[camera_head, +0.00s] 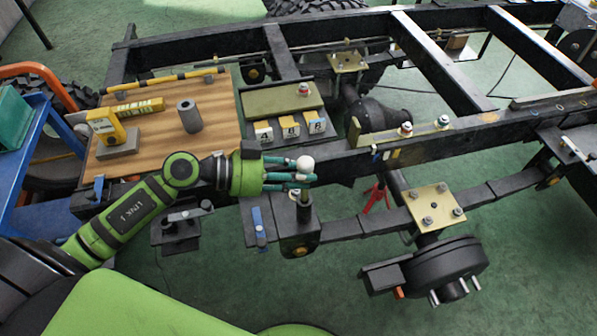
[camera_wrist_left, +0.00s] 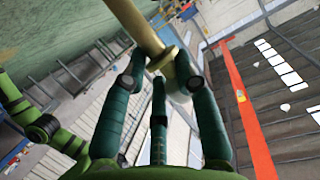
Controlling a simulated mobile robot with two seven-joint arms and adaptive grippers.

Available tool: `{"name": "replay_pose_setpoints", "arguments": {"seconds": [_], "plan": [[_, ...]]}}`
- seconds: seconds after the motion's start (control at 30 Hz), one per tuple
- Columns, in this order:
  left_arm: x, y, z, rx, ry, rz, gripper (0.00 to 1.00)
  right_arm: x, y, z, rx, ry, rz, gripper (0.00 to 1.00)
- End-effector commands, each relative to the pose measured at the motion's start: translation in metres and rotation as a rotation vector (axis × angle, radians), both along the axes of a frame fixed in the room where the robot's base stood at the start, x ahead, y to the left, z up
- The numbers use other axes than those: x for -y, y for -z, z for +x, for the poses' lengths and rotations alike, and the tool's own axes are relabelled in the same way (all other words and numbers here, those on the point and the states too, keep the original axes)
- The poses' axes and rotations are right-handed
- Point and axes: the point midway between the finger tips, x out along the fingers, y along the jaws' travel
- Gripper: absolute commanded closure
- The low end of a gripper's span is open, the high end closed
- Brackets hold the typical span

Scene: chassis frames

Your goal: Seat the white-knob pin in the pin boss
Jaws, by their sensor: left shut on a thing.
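The white-knob pin shows its white ball knob (camera_head: 305,164) at the fingertips of my left gripper (camera_head: 291,174), with part of its brass-coloured shaft (camera_head: 306,197) below. My left gripper is shut on the pin just under the knob. In the left wrist view the pin's shaft (camera_wrist_left: 138,24) and collar run away between the fingers (camera_wrist_left: 160,85), with the pale knob partly hidden behind them. A black upright cylinder on the frame rail, which looks like the pin boss (camera_head: 299,228), is directly below the gripper. I cannot tell whether the shaft's tip is inside it.
A wooden board (camera_head: 163,133) carries a grey cylinder (camera_head: 189,116), a yellow block tool (camera_head: 105,128) and a yellow-black bar. A blue-handled clamp (camera_head: 257,224) stands left of the boss. Dark chassis rails (camera_head: 420,145) and a hub drum (camera_head: 445,262) lie right.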

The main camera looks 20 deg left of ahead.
Motion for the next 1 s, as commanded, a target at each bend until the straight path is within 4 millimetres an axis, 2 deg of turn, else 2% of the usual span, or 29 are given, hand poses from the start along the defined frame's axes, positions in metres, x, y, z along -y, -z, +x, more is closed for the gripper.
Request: {"name": "replay_pose_setpoints", "arguments": {"seconds": [1.0], "plan": [[0.000, 0.012, 0.000, 0.000, -0.001, -0.001, 1.00, 0.000, -0.001, 0.000, 0.000, 0.000, 0.000, 0.12]]}}
